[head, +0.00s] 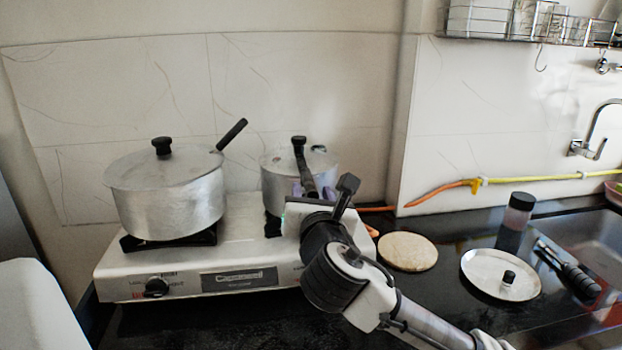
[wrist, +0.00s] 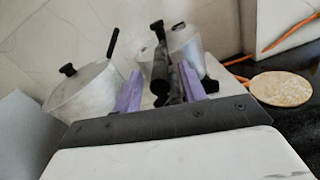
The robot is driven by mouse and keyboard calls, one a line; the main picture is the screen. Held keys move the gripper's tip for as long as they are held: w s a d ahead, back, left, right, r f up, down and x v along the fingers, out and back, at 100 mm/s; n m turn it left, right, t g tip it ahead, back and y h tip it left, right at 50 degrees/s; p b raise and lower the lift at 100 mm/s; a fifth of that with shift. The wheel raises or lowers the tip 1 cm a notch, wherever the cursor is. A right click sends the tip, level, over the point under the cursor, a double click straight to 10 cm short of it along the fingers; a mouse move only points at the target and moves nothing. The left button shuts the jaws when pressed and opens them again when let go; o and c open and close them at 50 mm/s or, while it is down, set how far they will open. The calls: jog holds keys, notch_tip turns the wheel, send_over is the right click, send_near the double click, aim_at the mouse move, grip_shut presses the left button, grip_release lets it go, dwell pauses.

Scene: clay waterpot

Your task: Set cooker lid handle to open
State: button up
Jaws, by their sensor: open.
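The cooker (head: 275,190) is a small silver pot with a lid on the right burner, and it also shows in the wrist view (wrist: 186,48). Its black lid handle (head: 300,155) points toward me. In the wrist view, two black bars, the lid handle (wrist: 158,55) and apparently the cooker's body handle (wrist: 177,75), lie side by side, slightly apart at their near ends. My gripper (head: 313,190) is in front of the cooker. Its purple fingers are open, one on each side of the bars in the wrist view (wrist: 161,90). I cannot tell whether they touch. My arm hides the cooker's lower right.
A large silver pot (head: 165,200) with a lid and long handle stands on the left burner of the white stove (head: 120,275). To the right are a round board (head: 407,252), a metal plate (head: 480,270), a dark bottle (head: 514,222) and a sink (head: 590,245).

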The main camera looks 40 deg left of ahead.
jog(key=shift+x, duration=1.05)
grip_shut()
